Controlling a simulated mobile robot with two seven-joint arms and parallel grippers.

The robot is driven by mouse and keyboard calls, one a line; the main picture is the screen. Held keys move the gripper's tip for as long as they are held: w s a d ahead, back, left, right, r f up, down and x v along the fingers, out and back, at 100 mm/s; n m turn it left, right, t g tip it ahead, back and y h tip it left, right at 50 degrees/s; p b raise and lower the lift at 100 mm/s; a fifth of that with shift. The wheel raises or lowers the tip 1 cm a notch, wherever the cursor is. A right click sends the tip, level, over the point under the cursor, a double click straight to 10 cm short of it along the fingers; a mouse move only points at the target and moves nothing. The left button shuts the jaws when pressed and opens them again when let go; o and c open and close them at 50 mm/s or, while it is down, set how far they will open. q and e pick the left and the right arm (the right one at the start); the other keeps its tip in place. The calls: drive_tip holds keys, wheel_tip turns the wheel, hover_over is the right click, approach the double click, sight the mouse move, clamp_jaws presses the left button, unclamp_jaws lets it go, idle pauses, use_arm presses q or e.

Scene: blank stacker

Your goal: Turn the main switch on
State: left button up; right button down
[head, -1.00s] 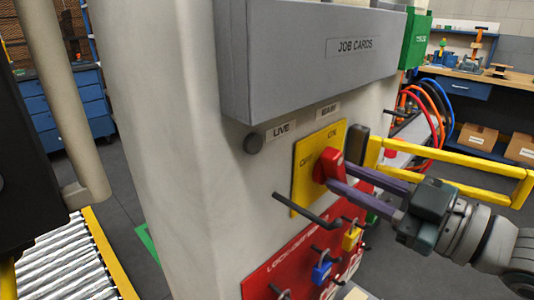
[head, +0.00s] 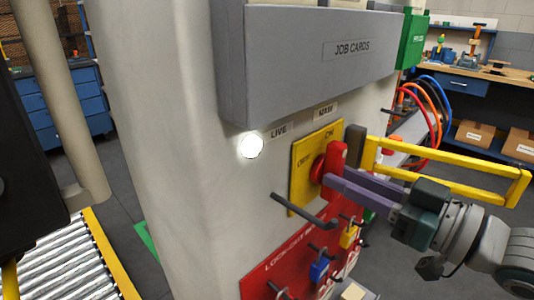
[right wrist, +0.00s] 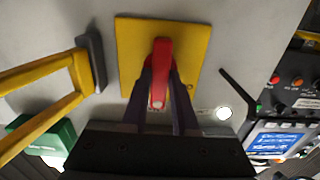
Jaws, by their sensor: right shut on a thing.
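The main switch has a red handle (head: 334,158) on a yellow plate (head: 301,185), fixed to a pale column. The handle stands near upright, toward the ON mark. The round lamp (head: 251,145) beside the LIVE label glows white. My right gripper (head: 335,176) reaches in from the right, its purple fingers at the handle. In the right wrist view the red handle (right wrist: 160,65) lies between the two fingers, which are shut on it. My left gripper is not in view.
A black peg (head: 300,208) sticks out below the plate, above a red lockout board (head: 268,275) with padlocks. A yellow rail (head: 440,172) runs to the right, close to my right arm. A grey job-card box (head: 310,50) juts out above. A roller conveyor (head: 60,258) is lower left.

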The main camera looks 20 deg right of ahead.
drive_tip(key=c, duration=0.7)
unclamp_jaws()
drive_tip(key=v, duration=1)
